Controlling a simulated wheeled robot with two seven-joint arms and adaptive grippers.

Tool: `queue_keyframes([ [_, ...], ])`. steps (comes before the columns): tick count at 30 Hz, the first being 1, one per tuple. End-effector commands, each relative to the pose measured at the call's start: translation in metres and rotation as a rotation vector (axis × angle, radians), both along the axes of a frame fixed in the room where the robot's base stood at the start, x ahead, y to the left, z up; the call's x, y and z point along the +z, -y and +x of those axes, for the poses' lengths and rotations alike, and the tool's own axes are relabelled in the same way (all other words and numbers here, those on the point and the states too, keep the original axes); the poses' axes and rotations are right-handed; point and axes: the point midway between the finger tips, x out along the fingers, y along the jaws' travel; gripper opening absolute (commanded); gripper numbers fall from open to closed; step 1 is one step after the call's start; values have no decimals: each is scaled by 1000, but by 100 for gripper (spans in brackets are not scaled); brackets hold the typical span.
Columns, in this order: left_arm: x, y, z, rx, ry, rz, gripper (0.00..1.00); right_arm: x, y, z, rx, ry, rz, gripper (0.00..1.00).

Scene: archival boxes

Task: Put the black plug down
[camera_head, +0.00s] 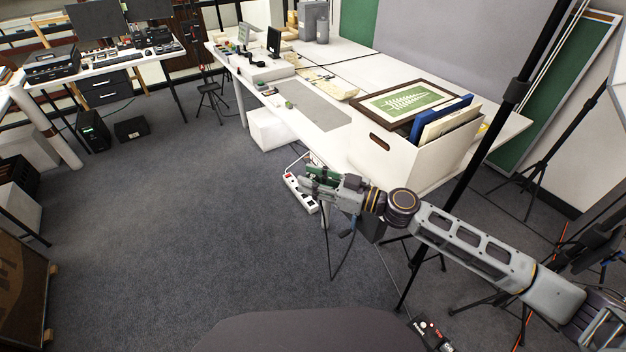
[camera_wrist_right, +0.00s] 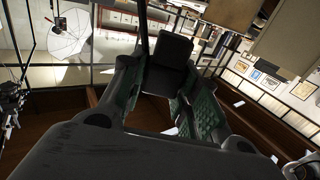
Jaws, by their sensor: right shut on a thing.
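My right gripper (camera_head: 318,182) is in the middle of the head view, in front of the table and near the white power strip (camera_head: 298,192). Its green-padded fingers also show in the right wrist view (camera_wrist_right: 162,92). They are shut on the black plug (camera_wrist_right: 168,64), a dark blocky shape between the fingertips in that view. In the head view the plug cannot be made out apart from the gripper. I cannot tell whether the plug touches anything besides the fingers. My left gripper is not in view.
A white box (camera_head: 400,166) with a framed leaf picture (camera_head: 407,101) and folders stands on the long white table (camera_head: 365,62). A black stand pole (camera_head: 484,135) rises beside my right arm. Grey carpet (camera_head: 170,220) is clear to the left.

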Motion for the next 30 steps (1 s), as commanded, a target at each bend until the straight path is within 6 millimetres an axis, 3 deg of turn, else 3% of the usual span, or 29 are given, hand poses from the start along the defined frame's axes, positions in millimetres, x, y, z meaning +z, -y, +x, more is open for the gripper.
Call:
queue_keyframes([
  [30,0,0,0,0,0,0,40,16,-5,2,-123,3,-1,7],
])
